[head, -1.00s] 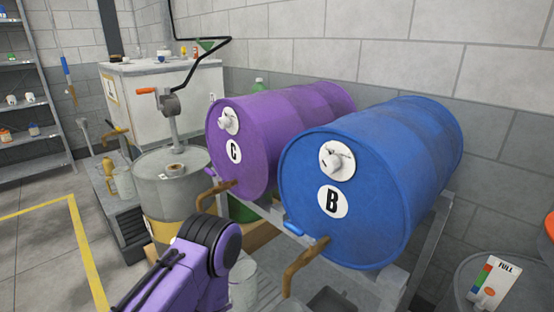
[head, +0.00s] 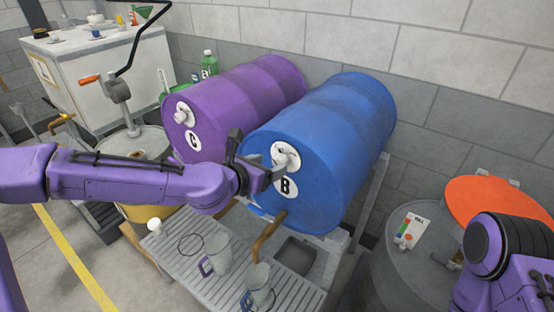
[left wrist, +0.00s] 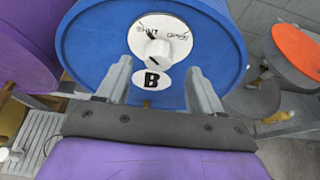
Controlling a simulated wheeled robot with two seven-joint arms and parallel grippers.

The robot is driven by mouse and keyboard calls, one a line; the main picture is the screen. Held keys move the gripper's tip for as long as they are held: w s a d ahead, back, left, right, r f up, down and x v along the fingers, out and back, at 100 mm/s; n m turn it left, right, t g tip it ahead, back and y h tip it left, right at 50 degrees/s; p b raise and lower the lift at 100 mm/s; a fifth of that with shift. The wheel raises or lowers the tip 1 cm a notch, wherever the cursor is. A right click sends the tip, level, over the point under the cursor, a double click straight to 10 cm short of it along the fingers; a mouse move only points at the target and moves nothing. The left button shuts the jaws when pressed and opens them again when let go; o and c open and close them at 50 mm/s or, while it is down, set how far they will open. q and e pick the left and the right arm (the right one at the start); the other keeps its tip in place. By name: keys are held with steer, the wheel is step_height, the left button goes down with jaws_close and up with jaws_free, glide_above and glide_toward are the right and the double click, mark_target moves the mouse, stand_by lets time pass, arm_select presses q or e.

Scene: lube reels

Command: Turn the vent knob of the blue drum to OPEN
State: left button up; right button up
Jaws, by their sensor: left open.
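The blue drum (head: 345,130) lies on its side on a rack, its front marked B. Its vent knob (head: 284,158) is white and sits on a round white dial plate above the B label. In the left wrist view the knob (left wrist: 158,50) is centred on the plate (left wrist: 178,28), with SHUT at left and OPEN at right. The knob's dark mark points up and left, towards SHUT. My left gripper (head: 272,174) is in front of the drum face; in the wrist view its fingers (left wrist: 159,70) are open and empty, apart from the knob.
A purple drum (head: 245,95) marked C lies to the left. A brown tap (head: 268,232) sticks out below the blue drum, over a slatted tray (head: 190,275) with jugs (head: 217,250). Grey drums stand at right, one with an orange lid (head: 500,200).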

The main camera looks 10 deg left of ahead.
mark_target(279, 164)
arm_select(q)
steer(key=x, duration=0.4)
steer(key=shift+w+d+f+p, duration=0.1)
steer(key=shift+w+f+p, duration=0.1)
steer(key=shift+w+p, duration=0.15)
steer(key=c, duration=1.1)
steer(key=shift+o, duration=0.2)
steer(key=m+b, duration=0.1)
steer(key=m+y, duration=0.1)
steer(key=m+b, duration=0.1)
steer(key=shift+s+d+f+t+y+b, duration=0.1)
steer(key=shift+d+f+t+y+b, duration=0.15)
steer(key=shift+t+y+b, duration=0.15)
steer(key=shift+s+d+f+m+t+y+b, duration=0.15)
steer(key=shift+m+t+y+b, duration=0.5)
steer(key=shift+m+b, duration=1.05)
steer(key=shift+w+d+f+m+t+y+b, duration=0.1)
steer(key=shift+m+t+y+b, duration=0.3)
steer(key=shift+m+t+b, duration=0.9)
steer(key=shift+s+f+m+t+y+b, duration=0.15)
steer(key=shift+m+t+y+b, duration=0.3)
steer(key=shift+m+b, duration=1.65)
steer(key=shift+m, duration=0.3)
